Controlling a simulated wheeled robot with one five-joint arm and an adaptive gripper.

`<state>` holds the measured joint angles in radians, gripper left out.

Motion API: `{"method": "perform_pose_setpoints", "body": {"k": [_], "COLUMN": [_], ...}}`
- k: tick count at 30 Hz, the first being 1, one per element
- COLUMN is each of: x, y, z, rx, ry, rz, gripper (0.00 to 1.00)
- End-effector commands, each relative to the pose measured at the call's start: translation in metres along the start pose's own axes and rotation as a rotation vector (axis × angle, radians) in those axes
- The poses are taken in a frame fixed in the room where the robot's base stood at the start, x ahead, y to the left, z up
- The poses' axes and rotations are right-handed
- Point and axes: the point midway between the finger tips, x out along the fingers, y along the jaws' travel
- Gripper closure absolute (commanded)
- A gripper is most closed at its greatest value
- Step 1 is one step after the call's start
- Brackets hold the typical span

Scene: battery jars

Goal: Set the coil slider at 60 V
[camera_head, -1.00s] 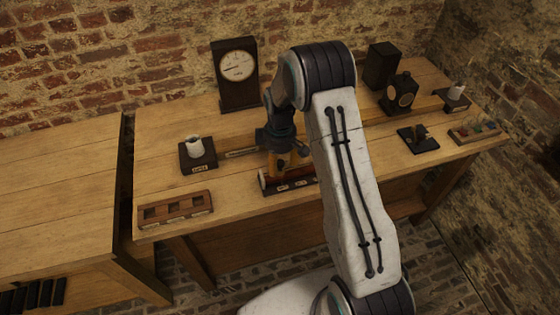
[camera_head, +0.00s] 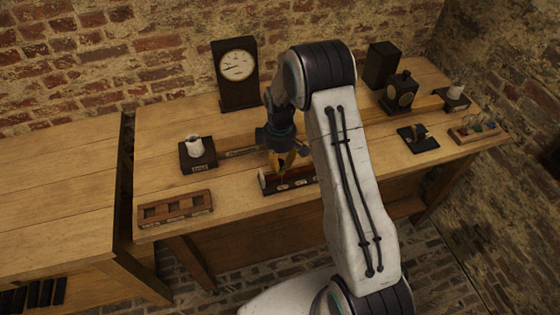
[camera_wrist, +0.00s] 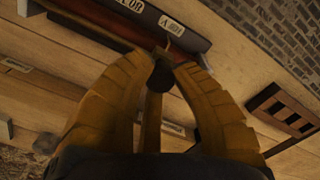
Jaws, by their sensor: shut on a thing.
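The coil (camera_head: 268,182) is a dark red cylinder on a dark base with small pale labels, lying near the table's front edge. It also shows in the wrist view (camera_wrist: 95,15), across the top, with labels on its side. My gripper (camera_head: 284,172) reaches down over the coil, its yellow fingers closed in. In the wrist view my gripper (camera_wrist: 162,68) has its fingertips around a small dark knob, the slider (camera_wrist: 162,78), beside the coil. The fingers hide part of the slider and coil. The voltage mark at the slider is not readable.
A dial meter (camera_head: 238,65) stands behind on the table (camera_head: 160,125); its reading is too small to tell. A white cup on a dark base (camera_head: 198,160) and a slotted wooden rack (camera_head: 175,208) are left. Dark boxes (camera_head: 383,65) and a vial rack (camera_head: 475,132) are right.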

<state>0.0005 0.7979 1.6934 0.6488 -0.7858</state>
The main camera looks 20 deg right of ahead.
Motion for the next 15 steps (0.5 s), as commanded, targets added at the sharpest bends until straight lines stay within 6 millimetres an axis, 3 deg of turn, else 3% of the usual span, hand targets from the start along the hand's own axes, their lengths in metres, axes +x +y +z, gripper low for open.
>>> {"method": "perform_pose_setpoints", "body": {"k": [5, 15], "x": [0.003, 0.004], "y": [0.007, 0.07], "z": [0.007, 0.07], "rx": [0.003, 0.006], "ry": [-0.001, -0.001], "rz": [-0.001, -0.002], "gripper": [1.0, 1.0]}}
